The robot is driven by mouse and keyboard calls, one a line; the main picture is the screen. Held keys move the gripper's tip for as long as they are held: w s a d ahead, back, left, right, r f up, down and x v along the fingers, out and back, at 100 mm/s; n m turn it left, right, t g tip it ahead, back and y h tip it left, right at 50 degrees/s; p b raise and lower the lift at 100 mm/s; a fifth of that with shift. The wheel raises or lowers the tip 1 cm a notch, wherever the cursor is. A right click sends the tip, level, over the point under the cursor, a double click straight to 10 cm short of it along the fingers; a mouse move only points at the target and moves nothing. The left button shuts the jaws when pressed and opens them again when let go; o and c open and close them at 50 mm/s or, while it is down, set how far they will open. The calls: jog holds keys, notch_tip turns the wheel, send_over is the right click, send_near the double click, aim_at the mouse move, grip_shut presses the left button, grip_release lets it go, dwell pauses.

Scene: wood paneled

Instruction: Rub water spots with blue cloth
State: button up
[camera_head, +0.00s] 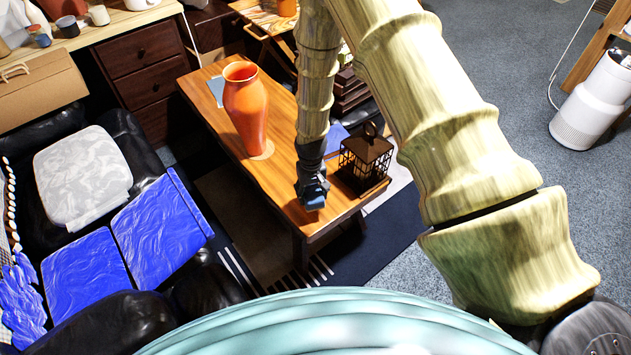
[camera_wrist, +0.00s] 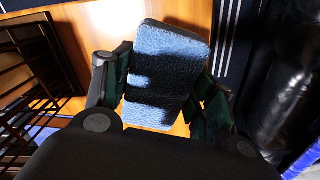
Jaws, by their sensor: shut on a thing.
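My gripper (camera_head: 312,196) is at the front end of the wooden coffee table (camera_head: 207,115), pointing down at its top. In the wrist view the gripper (camera_wrist: 163,95) is shut on a blue cloth (camera_wrist: 168,50), a thick, fuzzy, block-like piece between its two fingers. The cloth is over the table top near its edge; I cannot tell whether it touches the wood. I cannot make out any water spots in either view.
A dark lantern (camera_head: 366,156) stands on the table just right of my gripper. An orange vase (camera_head: 246,108) stands farther back. A black sofa with blue cushions (camera_head: 160,230) is at left. Grey carpet (camera_head: 500,60) is open at right.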

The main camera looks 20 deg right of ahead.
jog(key=shift+r+p, duration=0.6)
jog(key=shift+r, duration=0.65)
